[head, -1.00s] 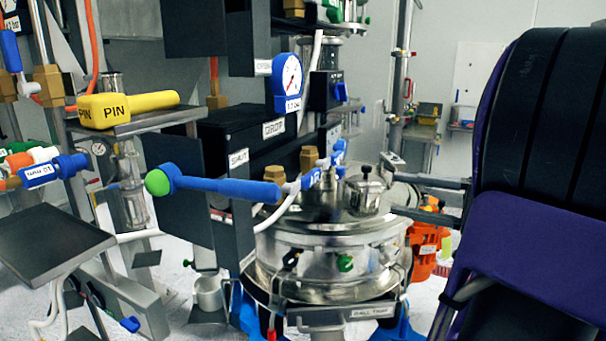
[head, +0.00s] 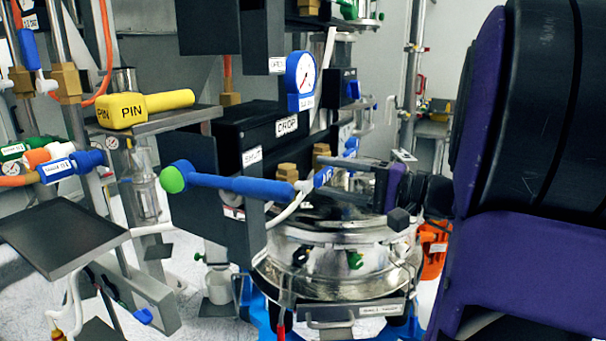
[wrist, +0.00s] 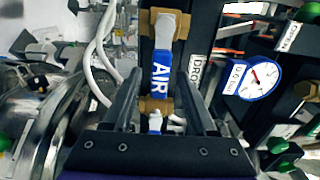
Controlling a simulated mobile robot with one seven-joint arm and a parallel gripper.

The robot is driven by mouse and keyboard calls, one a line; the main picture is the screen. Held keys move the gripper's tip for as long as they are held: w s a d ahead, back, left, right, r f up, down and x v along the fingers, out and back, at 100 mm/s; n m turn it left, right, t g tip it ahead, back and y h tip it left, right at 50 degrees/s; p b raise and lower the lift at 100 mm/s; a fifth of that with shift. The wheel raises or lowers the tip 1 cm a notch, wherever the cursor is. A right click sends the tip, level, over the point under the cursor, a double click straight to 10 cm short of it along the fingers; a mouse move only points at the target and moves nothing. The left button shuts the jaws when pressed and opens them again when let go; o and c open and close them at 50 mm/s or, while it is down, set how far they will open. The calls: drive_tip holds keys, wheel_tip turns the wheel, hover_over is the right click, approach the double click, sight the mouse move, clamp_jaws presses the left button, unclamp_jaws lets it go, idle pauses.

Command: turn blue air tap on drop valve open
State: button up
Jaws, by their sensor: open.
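The blue air tap (wrist: 160,68) is a blue lever marked AIR, on brass fittings beside the black DROP valve box (head: 262,126). In the wrist view it stands upright in the picture, in line with the gap between my fingers. In the head view the tap (head: 324,177) is partly hidden beside my fingers. My gripper (wrist: 158,98) is open, with one finger to each side of the tap's lower part. I cannot tell whether either finger touches it. In the head view my gripper (head: 337,178) reaches in from the right over the steel vessel.
A long blue lever with a green ball end (head: 230,184) sticks out left of the tap. A blue-rimmed gauge (wrist: 259,78) is to its right in the wrist view. The steel vessel (head: 335,265) lies below. White hoses (wrist: 100,50) run close to the left finger.

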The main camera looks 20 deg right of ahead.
drive_tip(key=shift+x, duration=0.8)
clamp_jaws()
idle(0.9)
